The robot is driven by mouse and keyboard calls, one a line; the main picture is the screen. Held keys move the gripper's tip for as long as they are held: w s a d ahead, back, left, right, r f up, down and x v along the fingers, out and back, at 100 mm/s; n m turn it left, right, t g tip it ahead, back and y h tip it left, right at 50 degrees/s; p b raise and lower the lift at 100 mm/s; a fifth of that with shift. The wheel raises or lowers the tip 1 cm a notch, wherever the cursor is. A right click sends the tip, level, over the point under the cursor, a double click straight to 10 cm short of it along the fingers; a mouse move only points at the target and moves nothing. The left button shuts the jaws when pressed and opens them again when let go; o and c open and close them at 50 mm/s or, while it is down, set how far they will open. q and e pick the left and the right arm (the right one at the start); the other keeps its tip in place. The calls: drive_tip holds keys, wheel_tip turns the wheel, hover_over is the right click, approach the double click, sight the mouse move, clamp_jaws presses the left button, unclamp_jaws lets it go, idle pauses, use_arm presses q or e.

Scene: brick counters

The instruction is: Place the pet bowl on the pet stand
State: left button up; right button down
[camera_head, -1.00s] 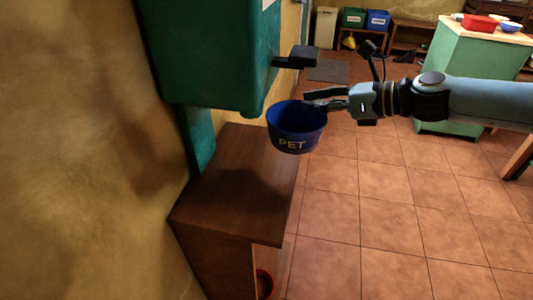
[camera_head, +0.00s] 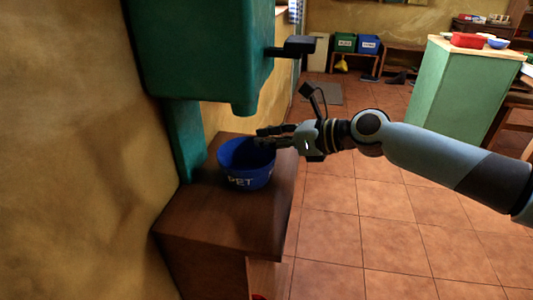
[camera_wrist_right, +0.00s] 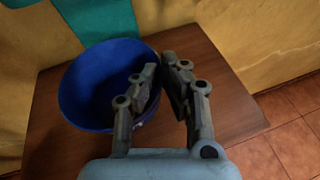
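The pet bowl (camera_head: 246,165) is blue, round and marked PET. In the head view it is upright at the top of the brown wooden pet stand (camera_head: 225,215); I cannot tell for certain whether its base touches the wood. The right gripper (camera_head: 262,136) reaches in from the right at the bowl's rim. In the right wrist view its fingers (camera_wrist_right: 163,85) are close together across the rim of the bowl (camera_wrist_right: 90,85), one inside and one outside. Bare stand top (camera_wrist_right: 215,95) shows beside the bowl. My left gripper is out of view.
A green dispenser (camera_head: 200,50) with a black lever (camera_head: 292,47) hangs on the wall above and behind the bowl. The yellow wall (camera_head: 70,150) borders the stand at left. Tiled floor (camera_head: 340,220) is clear at right. A green counter (camera_head: 460,90) stands farther back.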

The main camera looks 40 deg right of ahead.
drive_tip(key=shift+f, duration=0.3)
drive_tip(key=c, duration=1.5)
unclamp_jaws()
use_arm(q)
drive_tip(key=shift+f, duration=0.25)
